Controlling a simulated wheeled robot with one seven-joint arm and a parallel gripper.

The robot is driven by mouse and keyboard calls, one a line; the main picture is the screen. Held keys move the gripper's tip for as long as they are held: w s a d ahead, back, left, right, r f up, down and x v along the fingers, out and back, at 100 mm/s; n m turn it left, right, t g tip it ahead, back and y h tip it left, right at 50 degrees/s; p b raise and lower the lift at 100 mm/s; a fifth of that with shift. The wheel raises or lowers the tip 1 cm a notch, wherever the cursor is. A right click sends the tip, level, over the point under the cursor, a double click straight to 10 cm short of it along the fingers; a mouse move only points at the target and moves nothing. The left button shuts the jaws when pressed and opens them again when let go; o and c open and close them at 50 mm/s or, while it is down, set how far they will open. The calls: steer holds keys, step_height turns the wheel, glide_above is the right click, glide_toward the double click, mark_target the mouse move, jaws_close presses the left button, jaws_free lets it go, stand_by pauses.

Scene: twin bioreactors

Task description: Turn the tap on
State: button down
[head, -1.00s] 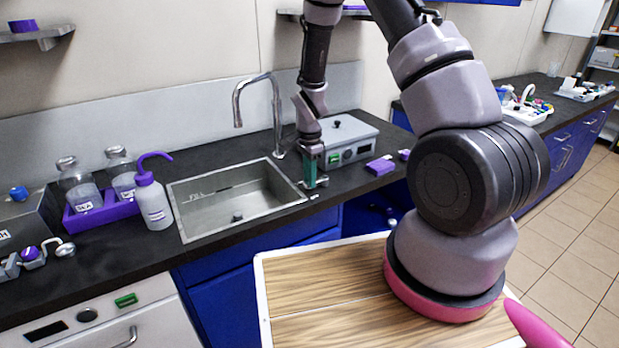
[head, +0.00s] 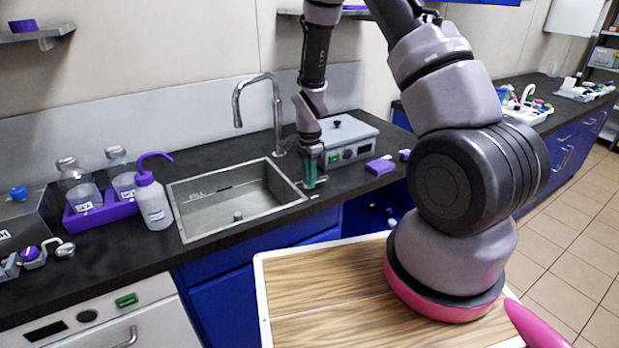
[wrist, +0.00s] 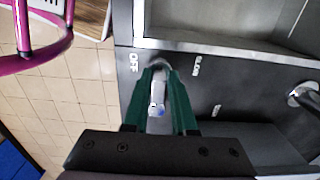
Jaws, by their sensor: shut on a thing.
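The tap's curved metal spout (head: 276,110) rises behind the right side of the sink. Its small pale lever (wrist: 158,92) stands on the counter at the sink's right edge, between the fingers of my gripper (wrist: 160,72) in the wrist view. The green fingers are shut on the lever. The word OFF is printed just left of the lever's far end, and SLOW is further right. In the head view my gripper (head: 309,177) points down at the counter right of the sink, and its fingers hide the lever. No water shows from the spout.
A wash bottle (head: 152,202) and a purple bottle rack (head: 100,214) stand left of the sink.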

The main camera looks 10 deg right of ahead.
steer(key=shift+w+m, duration=0.2)
steer(key=shift+m, duration=0.1)
steer(key=shift+w+a+m, duration=0.15)
steer(key=shift+w+m, duration=0.5)
steer(key=shift+m, duration=0.55)
steer(key=m, duration=0.2)
steer(key=w+m, duration=0.2)
steer(key=m, duration=0.1)
steer(key=shift+w+d+m, duration=0.25)
steer(key=shift+m, duration=0.05)
steer(key=w+m, duration=0.1)
steer(key=m, duration=0.1)
steer(key=d+m, duration=0.1)
steer(key=m, duration=0.1)
steer(key=shift+w+d, duration=0.2)
steer(key=shift+w, duration=0.2)
steer(key=shift+w+d+m, duration=0.3)
steer(key=shift+d+m, duration=0.1)
steer(key=shift+m, duration=0.7)
steer(key=shift+w+d+m, duration=0.25)
steer(key=shift+d+m, duration=0.15)
steer(key=shift+m, duration=0.7)
steer(key=c, duration=0.7)
jaws_free()
